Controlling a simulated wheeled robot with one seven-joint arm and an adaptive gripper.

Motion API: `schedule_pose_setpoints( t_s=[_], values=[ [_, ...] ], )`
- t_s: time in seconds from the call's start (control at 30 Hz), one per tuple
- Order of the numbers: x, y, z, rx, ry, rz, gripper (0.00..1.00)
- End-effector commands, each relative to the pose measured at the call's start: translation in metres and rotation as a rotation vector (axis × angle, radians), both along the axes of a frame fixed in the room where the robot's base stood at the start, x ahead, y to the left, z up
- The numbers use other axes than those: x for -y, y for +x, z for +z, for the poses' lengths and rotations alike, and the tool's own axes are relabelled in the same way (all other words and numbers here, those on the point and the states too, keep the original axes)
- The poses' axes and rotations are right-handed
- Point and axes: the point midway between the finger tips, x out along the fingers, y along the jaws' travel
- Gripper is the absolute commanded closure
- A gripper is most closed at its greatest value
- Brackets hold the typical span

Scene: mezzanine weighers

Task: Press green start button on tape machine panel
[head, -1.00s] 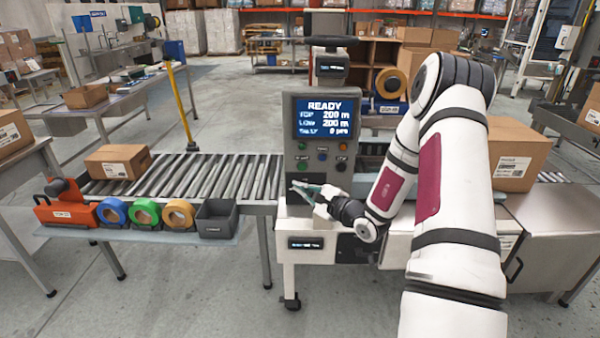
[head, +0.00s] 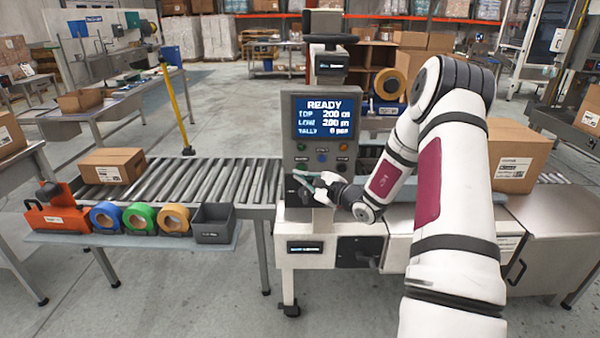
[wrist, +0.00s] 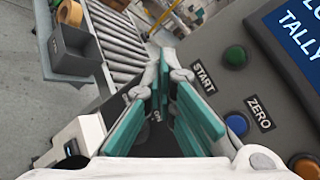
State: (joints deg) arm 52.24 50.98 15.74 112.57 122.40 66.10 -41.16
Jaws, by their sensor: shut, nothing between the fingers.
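The tape machine panel (head: 287,125) is a grey box with a lit blue screen reading READY. The green start button (head: 301,147) is at the left of its button area. In the wrist view the green button (wrist: 235,57) stands beside its START label (wrist: 203,77). A blue button (wrist: 236,124) by the ZERO label and an orange button (wrist: 305,165) sit farther along. My gripper (head: 297,177) is shut and empty, with teal finger pads, just below the panel's buttons. In the wrist view its fingertips (wrist: 171,70) are left of the START label, apart from the green button.
A roller conveyor (head: 225,185) with a cardboard box (head: 112,165) runs left of the machine. A front shelf (head: 130,240) holds an orange tape dispenser (head: 57,218), tape rolls (head: 140,218) and a dark bin (head: 213,236). Another box (head: 525,150) stands at right.

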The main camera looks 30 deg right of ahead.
Motion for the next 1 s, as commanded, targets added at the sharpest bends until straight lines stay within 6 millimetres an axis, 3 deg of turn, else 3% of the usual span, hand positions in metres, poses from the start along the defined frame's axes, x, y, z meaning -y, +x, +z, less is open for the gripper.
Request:
schedule_pose_setpoints(
  t_s=[0.23,1.0],
  values=[
    [0.009,0.015,-0.001,0.000,0.000,0.000,1.00],
    [0.010,0.016,0.000,0.000,0.000,0.000,1.00]
  ],
)
